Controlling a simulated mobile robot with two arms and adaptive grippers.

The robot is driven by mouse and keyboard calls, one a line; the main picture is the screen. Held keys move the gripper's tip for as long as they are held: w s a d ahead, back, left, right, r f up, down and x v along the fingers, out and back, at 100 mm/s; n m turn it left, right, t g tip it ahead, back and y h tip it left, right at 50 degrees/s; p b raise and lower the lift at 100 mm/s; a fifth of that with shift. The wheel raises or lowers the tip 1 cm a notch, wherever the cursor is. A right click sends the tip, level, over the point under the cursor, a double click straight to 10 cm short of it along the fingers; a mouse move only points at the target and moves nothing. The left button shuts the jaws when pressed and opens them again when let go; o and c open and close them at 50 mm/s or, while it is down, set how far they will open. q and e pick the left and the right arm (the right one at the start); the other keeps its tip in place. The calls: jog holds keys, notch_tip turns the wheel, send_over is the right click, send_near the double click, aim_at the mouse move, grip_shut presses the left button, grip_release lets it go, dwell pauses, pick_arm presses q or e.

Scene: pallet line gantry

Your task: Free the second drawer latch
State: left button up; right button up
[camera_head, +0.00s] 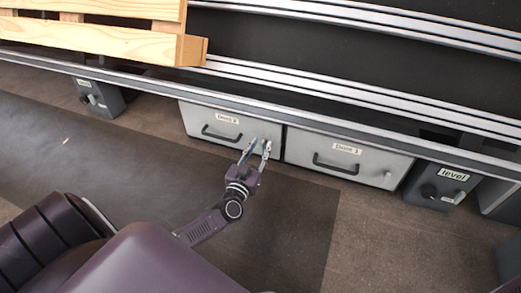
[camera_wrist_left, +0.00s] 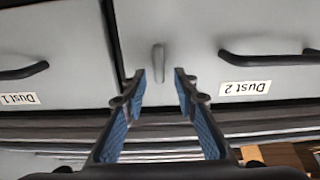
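Two grey drawers sit side by side under the conveyor rail. The left drawer (camera_head: 196,118) is labelled Dust 2 and the right drawer (camera_head: 300,146) is labelled Dust 1; both look closed. In the left wrist view, which is upside down, the small grey Dust 2 latch (camera_wrist_left: 158,57) stands upright on the drawer face near the gap between the drawers. My left gripper (camera_head: 257,144) is open in front of that latch. Its blue-padded fingers (camera_wrist_left: 160,76) lie one to each side of the latch in the picture; contact cannot be told. My right gripper is not in view.
The Dust 2 handle (camera_head: 221,134) is left of my gripper and the Dust 1 handle (camera_head: 335,164) is to the right. A box labelled level (camera_head: 438,188) stands at the right. A wooden pallet (camera_head: 110,40) lies on the rails above. The floor in front is clear.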

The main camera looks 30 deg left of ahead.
pick_arm(q)
jog(key=shift+c, duration=0.3)
grip_shut()
